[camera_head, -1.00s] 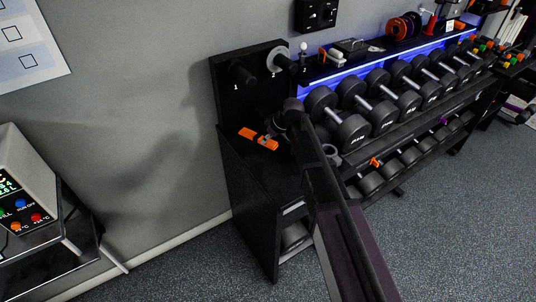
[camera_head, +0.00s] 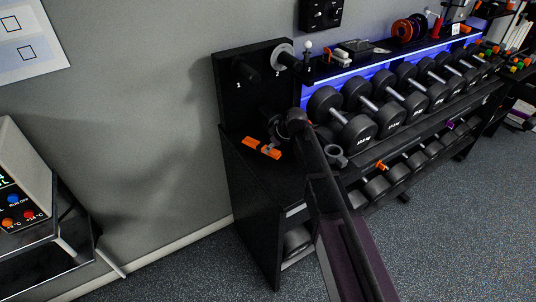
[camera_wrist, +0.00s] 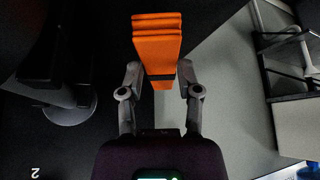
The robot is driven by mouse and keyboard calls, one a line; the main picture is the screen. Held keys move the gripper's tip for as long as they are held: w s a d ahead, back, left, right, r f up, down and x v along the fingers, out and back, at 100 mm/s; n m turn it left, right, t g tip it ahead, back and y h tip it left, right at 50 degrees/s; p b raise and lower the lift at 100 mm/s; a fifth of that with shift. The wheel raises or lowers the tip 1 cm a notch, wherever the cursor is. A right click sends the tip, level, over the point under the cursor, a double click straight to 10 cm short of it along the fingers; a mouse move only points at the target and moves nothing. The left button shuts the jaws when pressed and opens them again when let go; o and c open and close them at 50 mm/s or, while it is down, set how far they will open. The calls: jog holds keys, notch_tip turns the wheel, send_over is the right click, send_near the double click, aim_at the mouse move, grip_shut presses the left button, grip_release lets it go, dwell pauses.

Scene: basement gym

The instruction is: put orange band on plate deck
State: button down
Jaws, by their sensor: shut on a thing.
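The orange band (camera_head: 262,147) is a folded, stacked orange strip. In the wrist view the band (camera_wrist: 157,42) sits between the two fingertips of my gripper (camera_wrist: 160,78), which is shut on it. In the head view my gripper (camera_head: 280,128) is just over the black plate deck (camera_head: 283,182), the top of a dark cabinet by the wall. The band is over the deck in that view; I cannot tell whether it touches the surface. My arm hides the right part of the deck.
A black back panel (camera_head: 229,106) with numbered pegs rises behind the deck; peg 2 carries a grey plate (camera_head: 285,54). A dumbbell rack (camera_head: 428,118) stands to the right. A console (camera_head: 22,180) is at the left. The floor in front is clear.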

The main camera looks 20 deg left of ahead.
jog(key=shift+f, duration=0.1)
jog(key=shift+f+b, duration=1.8)
jog(key=shift+b, duration=0.05)
jog(key=shift+c, duration=1.5)
grip_release()
jog(key=shift+r, duration=0.15)
jog(key=p+v, duration=0.2)
jog(key=v, duration=0.1)
jog(key=shift+p, duration=0.4)
jog(key=p+v, duration=0.7)
jog(key=v, duration=0.2)
jog(key=shift+p, duration=0.35)
